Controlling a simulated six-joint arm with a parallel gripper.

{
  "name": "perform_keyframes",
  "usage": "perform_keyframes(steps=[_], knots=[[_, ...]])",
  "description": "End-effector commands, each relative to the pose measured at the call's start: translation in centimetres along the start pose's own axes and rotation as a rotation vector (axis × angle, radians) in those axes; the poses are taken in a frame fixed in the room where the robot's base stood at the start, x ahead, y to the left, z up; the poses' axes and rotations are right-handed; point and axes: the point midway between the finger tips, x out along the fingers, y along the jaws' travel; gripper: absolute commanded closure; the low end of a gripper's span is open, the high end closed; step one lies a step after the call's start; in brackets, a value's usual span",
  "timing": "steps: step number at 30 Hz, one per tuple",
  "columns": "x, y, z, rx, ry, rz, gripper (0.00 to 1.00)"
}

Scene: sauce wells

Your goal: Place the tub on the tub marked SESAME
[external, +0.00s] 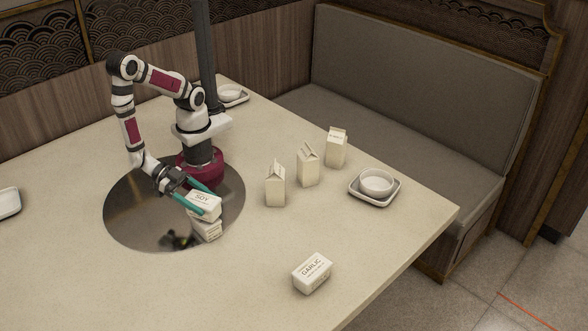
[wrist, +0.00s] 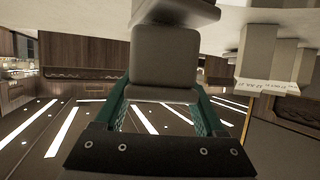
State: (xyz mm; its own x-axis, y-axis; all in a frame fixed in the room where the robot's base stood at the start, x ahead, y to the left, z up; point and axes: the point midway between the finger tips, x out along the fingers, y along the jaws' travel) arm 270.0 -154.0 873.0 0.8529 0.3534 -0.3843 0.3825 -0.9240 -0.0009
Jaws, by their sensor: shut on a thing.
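My gripper (external: 203,197) has teal fingers shut on a white tub marked SOY (external: 205,206). The held tub also shows as a shaded block between the fingers in the wrist view (wrist: 165,55). A second pale tub (external: 208,231) appears directly below it on the round dark disc, partly covered by the held tub. Its label is too small to read. The two tubs look very close; I cannot tell whether they touch. A tub marked GARLIC (external: 312,272) stands alone near the table's front edge. I see no readable SESAME label.
Several cream cartons (external: 307,166) stand right of my base. A bowl on a square plate (external: 376,184) is near the right table edge, and another (external: 232,95) is at the back. The shiny disc (external: 125,215) reflects my arm. The front left table is clear.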

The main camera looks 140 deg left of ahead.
Motion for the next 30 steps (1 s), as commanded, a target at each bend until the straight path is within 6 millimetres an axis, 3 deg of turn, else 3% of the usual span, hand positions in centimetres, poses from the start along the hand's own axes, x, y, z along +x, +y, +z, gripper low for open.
perform_keyframes(steps=[11,12,16,25,30], knots=[[0.3,0.0,1.0,-0.001,0.001,0.000,1.00],[0.4,0.0,1.1,0.000,0.001,0.001,0.26],[0.4,0.0,1.0,-0.001,0.001,0.001,0.03],[0.1,0.1,0.7,-0.003,0.001,0.002,0.00],[-3.2,0.2,0.8,-0.002,0.000,0.009,0.00]])
